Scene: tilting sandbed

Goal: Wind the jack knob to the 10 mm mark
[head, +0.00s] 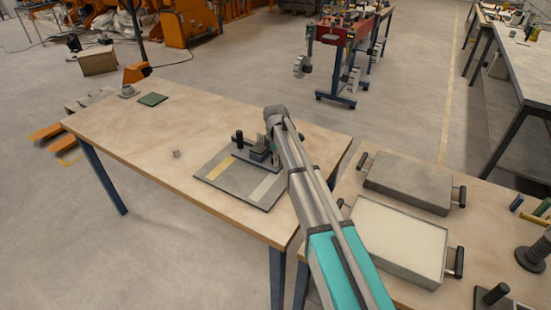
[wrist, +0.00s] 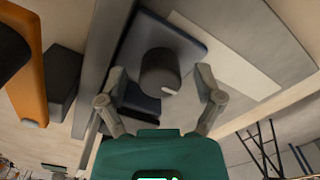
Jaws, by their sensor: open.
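In the wrist view a dark round knob (wrist: 158,70) with a small white mark on its lower right edge stands between the two spread fingers of my gripper (wrist: 162,78). A gap shows on each side of it, so the fingers are apart from it. A blue-grey plate (wrist: 184,38) lies behind the knob. In the head view my gripper is at the small dark fixture (head: 258,154) on the grey board (head: 232,188), and my arm hides part of it. No scale or 10 mm mark can be read.
The board carries a yellow strip (head: 221,169) and a pale strip (head: 267,187). A black-topped post (head: 239,138) stands beside the fixture. A small grey piece (head: 176,153) and a green pad (head: 153,99) lie on the wooden table (head: 130,130). Two trays stand on the right table.

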